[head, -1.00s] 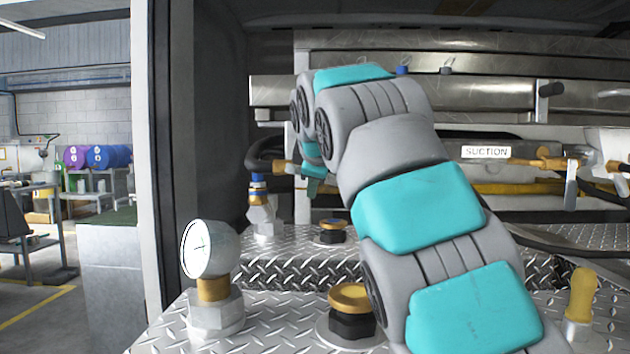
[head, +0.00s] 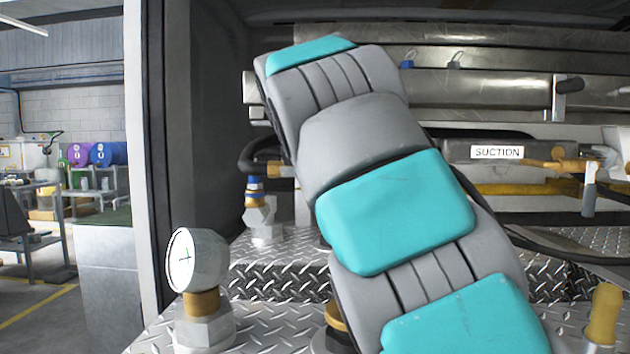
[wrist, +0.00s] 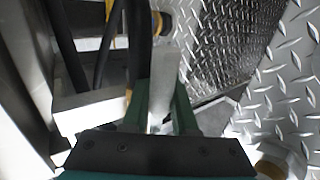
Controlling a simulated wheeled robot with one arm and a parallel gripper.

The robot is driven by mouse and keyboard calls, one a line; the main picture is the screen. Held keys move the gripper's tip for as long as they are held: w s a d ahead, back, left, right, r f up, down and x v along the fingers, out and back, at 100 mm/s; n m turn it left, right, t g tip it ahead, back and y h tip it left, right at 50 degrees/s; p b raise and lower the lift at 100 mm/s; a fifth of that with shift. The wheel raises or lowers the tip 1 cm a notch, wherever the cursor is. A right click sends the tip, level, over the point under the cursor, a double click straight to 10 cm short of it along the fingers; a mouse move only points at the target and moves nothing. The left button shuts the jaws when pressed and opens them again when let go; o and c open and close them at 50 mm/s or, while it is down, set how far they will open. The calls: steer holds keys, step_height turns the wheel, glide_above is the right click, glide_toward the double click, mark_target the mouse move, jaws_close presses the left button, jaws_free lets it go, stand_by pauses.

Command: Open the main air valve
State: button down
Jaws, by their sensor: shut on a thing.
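In the wrist view, the two green fingers of my gripper (wrist: 160,112) are shut on a flat light-grey bar, which looks like the valve's lever handle (wrist: 164,75). The bar runs up the picture from between the fingers. In the head view my arm hides the gripper and the lever. A brass fitting (head: 281,170) with a black hose shows just left of my arm and may be part of the main air valve. How far the lever is turned cannot be told.
A pressure gauge (head: 197,261) stands front left on the diamond-plate deck (head: 285,282). A blue-topped fitting (head: 262,212) stands behind it. A brass cap (head: 336,318) is partly behind my arm. A pipe labelled SUCTION (head: 497,152) and a brass post (head: 603,315) are at right.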

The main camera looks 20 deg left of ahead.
steer(key=c, duration=0.7)
jaws_free()
steer(key=shift+a, duration=0.1)
steer(key=shift+s+r, duration=0.1)
steer(key=v, duration=0.7)
steer(key=shift+s+r, duration=0.15)
steer(key=shift+s, duration=0.1)
